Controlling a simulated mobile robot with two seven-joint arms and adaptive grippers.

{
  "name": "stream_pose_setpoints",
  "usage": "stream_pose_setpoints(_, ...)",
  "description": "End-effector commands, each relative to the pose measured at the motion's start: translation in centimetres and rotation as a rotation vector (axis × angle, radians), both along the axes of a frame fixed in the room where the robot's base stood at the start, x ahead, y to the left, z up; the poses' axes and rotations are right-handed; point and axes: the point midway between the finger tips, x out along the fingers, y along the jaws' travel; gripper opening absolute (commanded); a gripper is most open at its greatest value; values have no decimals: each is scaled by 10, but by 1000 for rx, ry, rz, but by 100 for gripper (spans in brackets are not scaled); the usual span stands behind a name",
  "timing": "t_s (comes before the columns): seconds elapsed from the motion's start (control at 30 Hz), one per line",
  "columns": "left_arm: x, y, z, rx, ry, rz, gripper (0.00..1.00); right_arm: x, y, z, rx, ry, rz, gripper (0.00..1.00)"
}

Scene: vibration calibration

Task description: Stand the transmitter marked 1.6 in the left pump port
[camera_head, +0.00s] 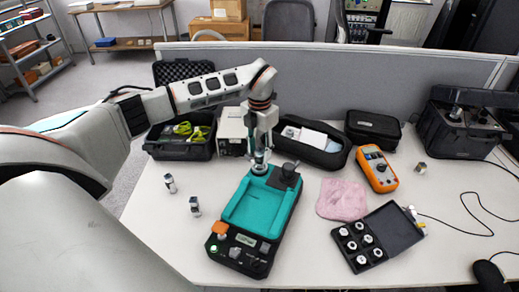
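The pump (236,256) is a black unit with a teal tray (262,208) in the middle of the table. Its left port (259,169) is a light round fitting at the back; a dark knob (289,170) stands to its right. My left gripper (260,150) points straight down over the left port and looks shut on a slim upright transmitter (259,157). Its lower end is at the port; I cannot tell whether it is seated. Its marking is not legible. Two small silver transmitters (170,183) (195,206) stand left of the pump. My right gripper is out of view.
An open black case (395,226) with several round fittings lies at the right. A pink cloth (342,199), an orange meter (377,169) and a small metal block (420,168) lie nearby. Cases line the back. The front left of the table is clear.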

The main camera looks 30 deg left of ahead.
Motion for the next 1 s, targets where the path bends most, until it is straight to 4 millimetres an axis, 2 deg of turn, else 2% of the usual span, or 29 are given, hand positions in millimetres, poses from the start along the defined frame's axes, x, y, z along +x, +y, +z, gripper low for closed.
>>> stream_pose_setpoints(0.17,0,0,3,1,-1,0,38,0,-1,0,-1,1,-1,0)
stream_pose_setpoints(0.27,1,1,13,2,-2,0,38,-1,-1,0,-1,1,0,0)
stream_pose_setpoints(0.7,1,0,97,1,-3,0,38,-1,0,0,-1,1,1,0)
stream_pose_setpoints(0.8,0,0,109,1,-2,0,38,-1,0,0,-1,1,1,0)
stream_pose_setpoints(1.0,0,0,120,0,0,0,38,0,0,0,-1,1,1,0)
